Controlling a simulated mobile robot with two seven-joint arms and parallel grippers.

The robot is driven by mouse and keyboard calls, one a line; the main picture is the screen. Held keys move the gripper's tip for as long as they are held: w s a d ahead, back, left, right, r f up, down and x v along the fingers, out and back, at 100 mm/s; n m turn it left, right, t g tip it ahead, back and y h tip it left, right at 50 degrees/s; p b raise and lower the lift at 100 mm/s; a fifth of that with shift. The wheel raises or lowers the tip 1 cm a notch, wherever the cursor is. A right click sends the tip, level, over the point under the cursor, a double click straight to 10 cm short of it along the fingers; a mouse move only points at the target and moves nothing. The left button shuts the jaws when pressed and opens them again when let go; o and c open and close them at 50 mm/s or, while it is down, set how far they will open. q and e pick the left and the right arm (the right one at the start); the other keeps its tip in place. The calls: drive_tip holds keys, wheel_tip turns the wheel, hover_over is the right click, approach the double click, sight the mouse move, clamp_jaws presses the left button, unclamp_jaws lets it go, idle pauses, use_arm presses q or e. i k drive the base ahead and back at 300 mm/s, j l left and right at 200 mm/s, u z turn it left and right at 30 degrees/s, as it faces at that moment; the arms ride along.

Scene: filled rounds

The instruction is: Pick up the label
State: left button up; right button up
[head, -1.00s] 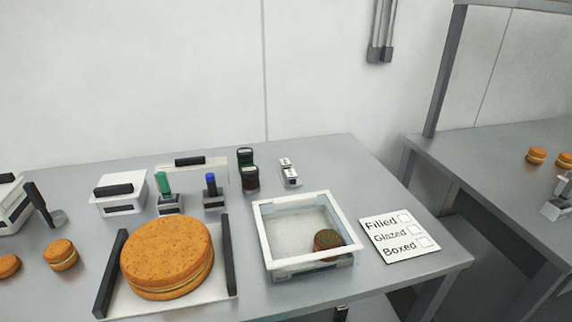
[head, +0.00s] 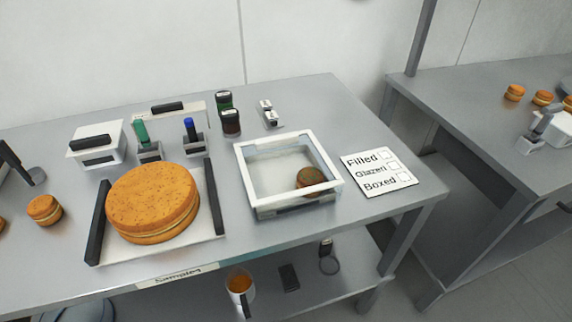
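Neither of my grippers shows in the head view. Several things here could be the label, and I cannot tell which one is meant. A strip reading "Samples" (head: 178,275) is on the front edge of the near table. A white card (head: 378,172) reading "Filled", "Glazed" and "Boxed", with an empty square beside each word, lies flat near the table's right end. A small white piece with dark marks (head: 269,113) sits at the back, right of two dark jars.
A white-rimmed box (head: 252,187) holds a small brown round. A large orange round (head: 152,203) lies on a white board between dark bars. Green (head: 141,133) and blue (head: 190,128) handled tools stand behind it. A mug (head: 240,283) is on the lower shelf. Another table (head: 480,150) stands right.

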sight(266, 105)
drive_tip(key=i+l+z, duration=0.1)
drive_tip(key=l+z, duration=0.15)
drive_tip(key=i+l+z, duration=0.1)
drive_tip(key=l+z, duration=0.15)
drive_tip(key=l, duration=0.15)
drive_tip(key=i+l+z, duration=0.25)
drive_tip(key=k+l, duration=0.05)
drive_tip(key=k, duration=0.05)
